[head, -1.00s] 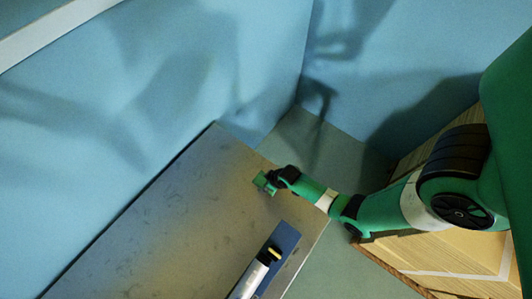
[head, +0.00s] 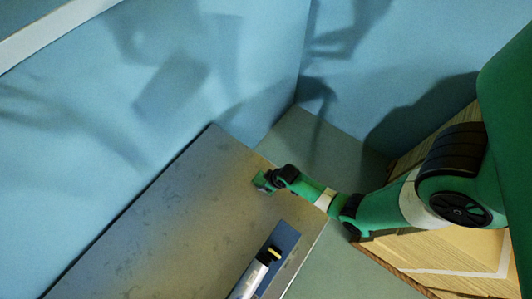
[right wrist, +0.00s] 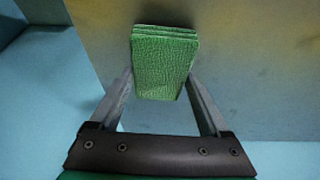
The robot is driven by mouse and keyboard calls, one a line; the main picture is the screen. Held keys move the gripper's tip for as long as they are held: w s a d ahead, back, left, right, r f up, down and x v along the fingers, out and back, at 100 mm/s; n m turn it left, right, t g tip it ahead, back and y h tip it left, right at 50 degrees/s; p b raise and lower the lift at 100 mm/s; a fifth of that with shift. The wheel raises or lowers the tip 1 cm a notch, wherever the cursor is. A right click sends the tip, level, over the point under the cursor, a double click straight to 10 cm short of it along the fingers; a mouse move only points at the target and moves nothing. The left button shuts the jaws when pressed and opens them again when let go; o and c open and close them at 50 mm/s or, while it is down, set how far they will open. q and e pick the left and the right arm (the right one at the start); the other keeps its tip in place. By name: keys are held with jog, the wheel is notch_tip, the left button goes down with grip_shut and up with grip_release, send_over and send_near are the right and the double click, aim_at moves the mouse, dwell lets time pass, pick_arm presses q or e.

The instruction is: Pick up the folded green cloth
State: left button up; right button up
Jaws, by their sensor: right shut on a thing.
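The folded green cloth (right wrist: 162,65) is a small layered block with a textured face, seen between the fingers of my right gripper (right wrist: 160,88) in the right wrist view. The fingers are shut on its two sides. In the head view the cloth (head: 262,184) is a small green patch at the tip of my right gripper (head: 266,182), over the far right part of the grey table (head: 170,210). I cannot tell whether the cloth touches the table. My left gripper is not in view.
A blue mat (head: 284,238) lies near the table's right edge, with a white and dark device (head: 255,275) with a yellow part on it. A wooden pallet or box (head: 440,250) stands at the right. Blue walls (head: 120,90) border the table. The table's middle is clear.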

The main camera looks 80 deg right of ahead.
notch_tip(320, 180, up, 3)
jog(key=shift+p, duration=0.65)
jog(key=s+a+r+p, duration=0.8)
jog(key=s+a+r, duration=0.1)
jog(key=a, duration=0.1)
jog(key=shift+a+r, duration=0.3)
jog(key=shift+s, duration=0.1)
